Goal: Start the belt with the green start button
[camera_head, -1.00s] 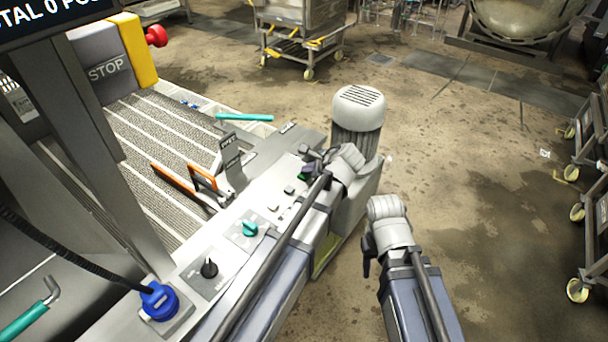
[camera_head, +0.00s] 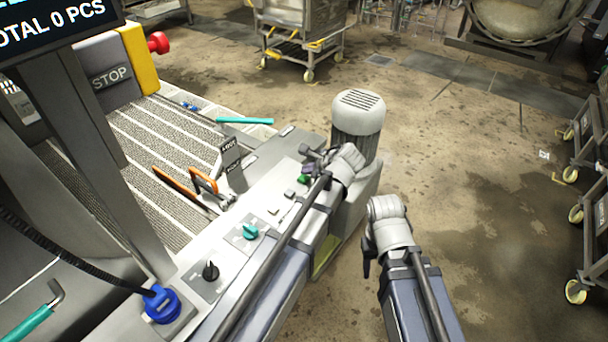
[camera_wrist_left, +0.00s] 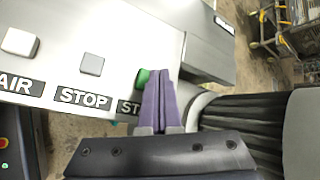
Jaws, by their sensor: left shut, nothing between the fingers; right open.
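The green start button (camera_wrist_left: 141,78) sits on the light metal control panel, beside the closed fingertips of my left gripper (camera_wrist_left: 159,76) in the left wrist view. The fingers partly cover the button and its label, of which only "ST" shows; I cannot tell whether they touch it. In the head view the green button (camera_head: 303,180) shows just under my left gripper (camera_head: 308,160). My left gripper is shut and empty. My right gripper (camera_head: 367,262) hangs over the floor to the right of the panel, its fingers small and partly hidden.
A grey stop button (camera_wrist_left: 92,65) and a white button (camera_wrist_left: 19,42) sit left of the green one. A teal knob (camera_head: 249,231), black knob (camera_head: 210,270) and blue connector (camera_head: 162,305) lie along the panel. A ribbed grey motor (camera_head: 357,125) stands just beyond my left gripper.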

